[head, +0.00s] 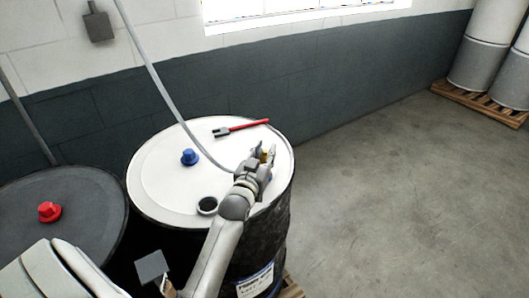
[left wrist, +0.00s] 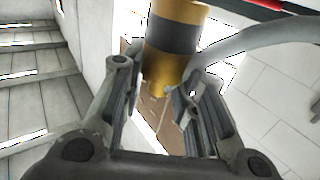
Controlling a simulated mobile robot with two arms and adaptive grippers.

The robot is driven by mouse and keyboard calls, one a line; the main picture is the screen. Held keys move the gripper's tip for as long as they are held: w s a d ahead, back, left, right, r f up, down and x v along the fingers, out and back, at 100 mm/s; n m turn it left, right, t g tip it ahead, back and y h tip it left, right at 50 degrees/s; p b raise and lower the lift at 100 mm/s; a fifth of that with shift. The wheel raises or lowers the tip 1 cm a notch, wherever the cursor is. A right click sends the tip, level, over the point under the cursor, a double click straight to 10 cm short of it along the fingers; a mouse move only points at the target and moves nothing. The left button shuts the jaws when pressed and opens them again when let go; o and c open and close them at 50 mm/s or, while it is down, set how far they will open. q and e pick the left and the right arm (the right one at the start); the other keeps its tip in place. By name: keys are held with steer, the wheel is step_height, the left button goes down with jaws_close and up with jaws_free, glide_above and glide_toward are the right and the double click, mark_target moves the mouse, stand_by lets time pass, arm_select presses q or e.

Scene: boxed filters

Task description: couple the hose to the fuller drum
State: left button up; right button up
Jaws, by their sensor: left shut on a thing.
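My left gripper (head: 264,160) is shut on the brass hose coupling (left wrist: 175,45), which has a dark band, over the right part of the white-topped drum (head: 150,180). The coupling shows between the fingers in the left wrist view. The grey hose (head: 160,88) comes down from the upper left to the gripper; it also curves away at right in the left wrist view (left wrist: 250,45). The white lid has a blue cap (head: 189,157) and a dark round fitting (head: 207,205) left of my wrist. A dark-topped drum (head: 85,225) with a red cap (head: 49,211) stands at left. Neither drum's level shows.
A red-handled tool (head: 245,127) lies on the white lid beyond the gripper. A grey wall (head: 330,85) is behind the drums. Grey drums (head: 481,55) stand on a pallet (head: 470,99) at far right. The floor between is clear.

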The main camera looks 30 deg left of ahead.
arm_select(q)
steer(key=shift+f, duration=0.35)
steer(key=o, duration=1.2)
steer(key=shift+c, duration=0.2)
steer(key=shift+f, duration=0.1)
steer(key=shift+s+f, duration=0.1)
steer(key=v, duration=1)
steer(key=shift+s+d, duration=0.1)
steer(key=shift+s, duration=0.25)
steer(key=shift+s+d+r, duration=0.2)
steer(key=shift+s+r, duration=0.1)
steer(key=shift+s, duration=0.25)
